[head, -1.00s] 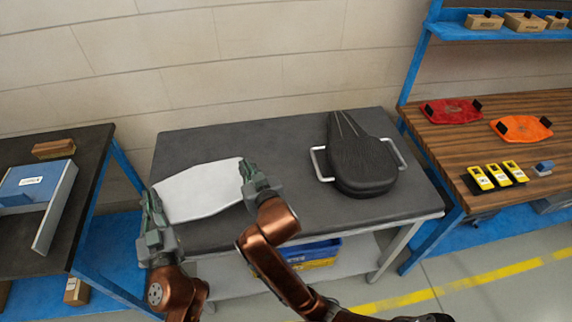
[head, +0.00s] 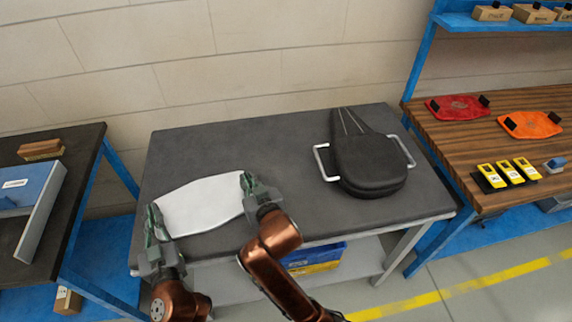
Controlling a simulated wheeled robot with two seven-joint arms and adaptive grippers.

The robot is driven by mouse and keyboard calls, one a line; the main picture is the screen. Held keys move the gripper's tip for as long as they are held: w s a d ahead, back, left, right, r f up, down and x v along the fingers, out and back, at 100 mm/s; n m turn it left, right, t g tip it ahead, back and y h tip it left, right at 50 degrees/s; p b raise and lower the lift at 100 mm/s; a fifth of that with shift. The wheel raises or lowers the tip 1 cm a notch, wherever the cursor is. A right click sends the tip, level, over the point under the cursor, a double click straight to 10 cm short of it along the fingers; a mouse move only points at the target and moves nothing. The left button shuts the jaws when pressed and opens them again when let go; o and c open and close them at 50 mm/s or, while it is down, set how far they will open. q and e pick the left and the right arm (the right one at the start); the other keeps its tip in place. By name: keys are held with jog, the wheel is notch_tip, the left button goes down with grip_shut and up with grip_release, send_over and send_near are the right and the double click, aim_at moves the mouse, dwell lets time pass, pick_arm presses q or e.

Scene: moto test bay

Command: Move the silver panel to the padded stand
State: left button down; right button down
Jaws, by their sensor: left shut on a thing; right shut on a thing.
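The silver panel (head: 200,205) is a pale, flat sheet with tapered ends, over the left half of the dark grey padded stand (head: 240,135). My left gripper (head: 154,222) is shut on the panel's left end. My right gripper (head: 249,187) is shut on its right end. The panel looks nearly level and close to the stand's top; I cannot tell whether it touches. The fingers hide small parts of both ends.
A black seat (head: 368,165) with pale side handles occupies the stand's right half. A dark bench (head: 85,150) with a blue-grey box stands left. A wooden bench (head: 480,130) with red and orange panels stands right. The stand's back left is clear.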

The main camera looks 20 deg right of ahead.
pick_arm(q)
jog(key=c, duration=2.5)
grip_release()
pick_arm(e)
jog(key=c, duration=2.4)
grip_release()
pick_arm(q)
jog(key=o, duration=0.4)
pick_arm(e)
jog(key=shift+o, duration=1.4)
jog(key=shift+r, duration=0.1)
